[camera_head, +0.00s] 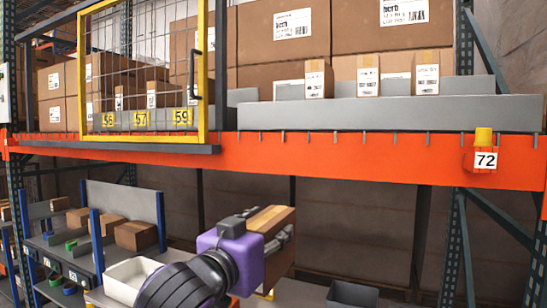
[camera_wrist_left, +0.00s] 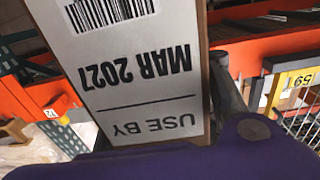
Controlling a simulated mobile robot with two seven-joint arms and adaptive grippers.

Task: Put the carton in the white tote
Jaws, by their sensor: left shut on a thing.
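My left gripper (camera_head: 262,236), purple with grey fingers, is shut on a brown carton (camera_head: 280,258) in front of the lower rack bay. In the left wrist view the carton's white label (camera_wrist_left: 140,70) fills the middle, upside down, reading "USE BY MAR 2027" with a barcode. A white tote (camera_head: 128,280) stands at the lower left in the head view, partly hidden behind my left arm. The held carton is to the right of the tote and apart from it. My right gripper is not in view.
An orange beam (camera_head: 340,160) crosses above my gripper, with a yellow mesh gate (camera_head: 140,75) at the upper left. Cartons stand on the upper shelf. A dark grey bin (camera_head: 352,294) is at the lower right. A bench with blue posts (camera_head: 95,235) and small cartons is at the left.

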